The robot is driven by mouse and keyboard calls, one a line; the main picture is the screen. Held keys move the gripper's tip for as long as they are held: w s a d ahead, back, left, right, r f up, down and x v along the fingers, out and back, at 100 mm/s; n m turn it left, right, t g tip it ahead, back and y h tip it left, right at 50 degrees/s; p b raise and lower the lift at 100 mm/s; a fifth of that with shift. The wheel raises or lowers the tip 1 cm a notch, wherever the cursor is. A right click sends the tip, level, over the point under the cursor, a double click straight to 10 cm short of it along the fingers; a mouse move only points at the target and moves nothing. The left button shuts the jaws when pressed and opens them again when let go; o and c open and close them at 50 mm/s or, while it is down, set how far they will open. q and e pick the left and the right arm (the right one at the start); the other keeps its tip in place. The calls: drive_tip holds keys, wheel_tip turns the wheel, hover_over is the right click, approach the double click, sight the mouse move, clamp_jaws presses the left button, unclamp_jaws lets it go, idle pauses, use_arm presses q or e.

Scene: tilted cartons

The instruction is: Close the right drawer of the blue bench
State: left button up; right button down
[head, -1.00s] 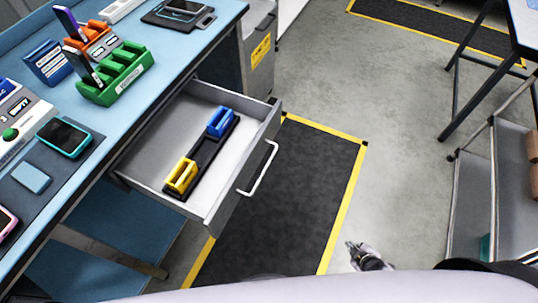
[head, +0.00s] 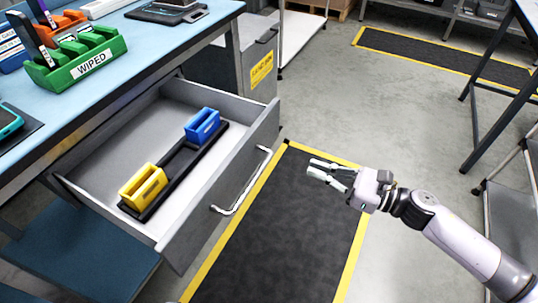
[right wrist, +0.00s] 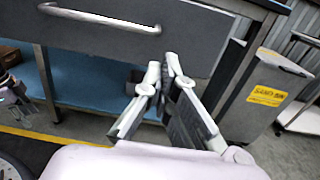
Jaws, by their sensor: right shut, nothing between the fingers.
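The right drawer (head: 255,140) of the blue bench (head: 165,52) is pulled open, with a silver bar handle (head: 243,180) on its grey front. In it lies a black tray (head: 176,163) with a yellow holder (head: 143,186) and a blue holder (head: 202,125). My right gripper (head: 312,170) is shut and empty, to the right of the drawer front and apart from the handle, above the floor mat. In the right wrist view the gripper (right wrist: 163,60) shows in front of the drawer front (right wrist: 195,35), with the handle (right wrist: 100,17) at upper left.
A green rack (head: 85,65) marked WIPED stands on the bench top. A grey bin (head: 262,65) with a yellow label stands beyond the drawer. A yellow-edged black mat (head: 290,225) lies clear on the floor. A dark-legged table (head: 490,75) is at right.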

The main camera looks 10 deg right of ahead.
sight(268, 152)
use_arm(q)
drive_tip(key=f, duration=0.1)
drive_tip(key=s+f+p, duration=0.1)
drive_tip(key=f, duration=0.1)
drive_tip(key=s+f, duration=0.1)
drive_tip(key=f, duration=0.1)
drive_tip(key=shift+a+f+p, duration=0.1)
drive_tip(key=shift+a+p, duration=0.05)
drive_tip(key=shift+p, duration=0.15)
use_arm(e)
drive_tip(key=x, duration=1.2)
drive_tip(key=shift+w+a, duration=0.2)
drive_tip(key=shift+a, duration=0.05)
